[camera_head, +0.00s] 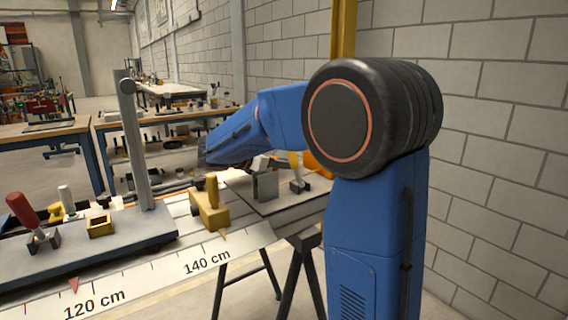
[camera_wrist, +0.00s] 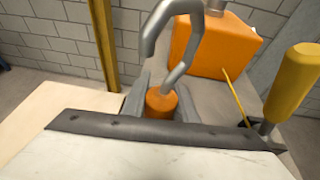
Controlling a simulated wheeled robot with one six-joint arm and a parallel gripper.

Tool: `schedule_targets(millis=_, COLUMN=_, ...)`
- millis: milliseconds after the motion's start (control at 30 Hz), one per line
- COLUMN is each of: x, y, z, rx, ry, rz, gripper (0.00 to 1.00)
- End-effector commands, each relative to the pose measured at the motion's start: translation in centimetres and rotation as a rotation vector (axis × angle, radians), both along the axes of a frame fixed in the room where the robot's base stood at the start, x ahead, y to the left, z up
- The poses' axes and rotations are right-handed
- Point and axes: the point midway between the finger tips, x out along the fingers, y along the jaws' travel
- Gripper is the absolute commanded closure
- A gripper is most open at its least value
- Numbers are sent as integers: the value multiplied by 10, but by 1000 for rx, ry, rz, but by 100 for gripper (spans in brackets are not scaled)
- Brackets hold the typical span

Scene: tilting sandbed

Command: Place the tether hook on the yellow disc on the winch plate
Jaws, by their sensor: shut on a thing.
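In the wrist view my gripper (camera_wrist: 163,98) has its two grey fingers on either side of an orange cylindrical grip. The grip is the lower end of the grey metal tether hook (camera_wrist: 182,38), whose curve rises to the top edge of the picture. The gripper is shut on this grip. Behind the hook is an orange box (camera_wrist: 212,48), with a thin yellow line running from it. The winch plate (camera_head: 290,202) appears to be the grey plate right of centre in the head view. I cannot make out a yellow disc. My arm hides the gripper in the head view.
A grey post (camera_head: 137,145), yellow block (camera_head: 210,212) and red handle (camera_head: 21,209) stand on the bench. A block wall (camera_head: 495,150) is at right.

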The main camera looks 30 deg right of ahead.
Motion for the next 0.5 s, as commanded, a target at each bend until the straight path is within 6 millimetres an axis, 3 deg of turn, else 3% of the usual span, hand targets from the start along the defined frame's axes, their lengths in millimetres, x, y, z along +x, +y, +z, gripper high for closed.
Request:
schedule_targets(millis=33, x=0, y=0, z=0, rx=0, ry=0, rz=0, gripper=67)
schedule_targets(millis=100, x=0, y=0, z=0, rx=0, ry=0, rz=0, gripper=55)
schedule_targets(millis=500, x=0, y=1, z=7, rx=0, ry=-3, rz=0, gripper=55)
